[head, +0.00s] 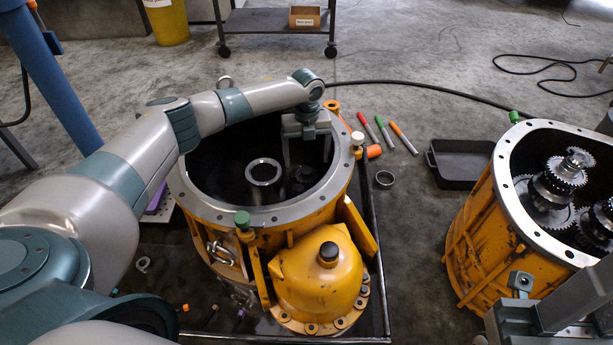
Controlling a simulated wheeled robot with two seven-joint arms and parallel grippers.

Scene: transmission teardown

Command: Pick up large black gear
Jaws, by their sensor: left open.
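The large black gear (303,174) appears as a dark, toothed shape deep inside the open orange housing (218,215). It is in shadow and hard to make out. A bright metal ring (264,171) stands to its left in the same housing. My left gripper (308,160) reaches over the far right rim and points down into the housing. Its two fingers are apart, above and around the dark gear's place. Contact with the gear cannot be told.
A second orange housing (470,230) with metal gears (556,178) stands at right. A cart (270,20) stands behind.

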